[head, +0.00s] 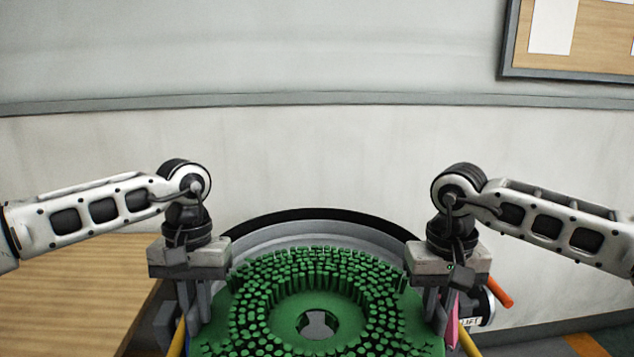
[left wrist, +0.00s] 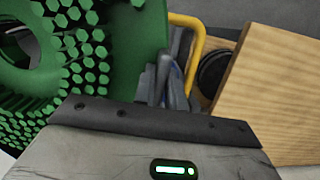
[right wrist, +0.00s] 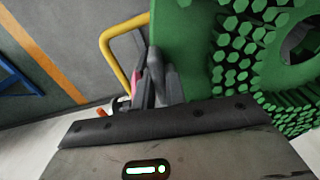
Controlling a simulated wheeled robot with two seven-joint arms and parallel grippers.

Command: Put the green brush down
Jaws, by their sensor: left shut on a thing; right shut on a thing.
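The green brush (head: 310,278) is a round disc with bristles facing up and a hole in its middle. Both my grippers hold it level between them at its left and right edges. My left gripper (head: 194,318) is shut on its left edge, and my right gripper (head: 436,312) is shut on its right edge. The brush also shows in the left wrist view (left wrist: 120,60) and the right wrist view (right wrist: 190,50). The fingertips are partly hidden by the gripper bodies in the wrist views. What lies directly under the brush is hidden.
A grey round rim (head: 350,226) curves behind the brush. A wooden table (head: 70,290) stands at left. A yellow bar (head: 468,340) and an orange-red handle (head: 499,292) are at right. A pale wall (head: 310,160) rises behind.

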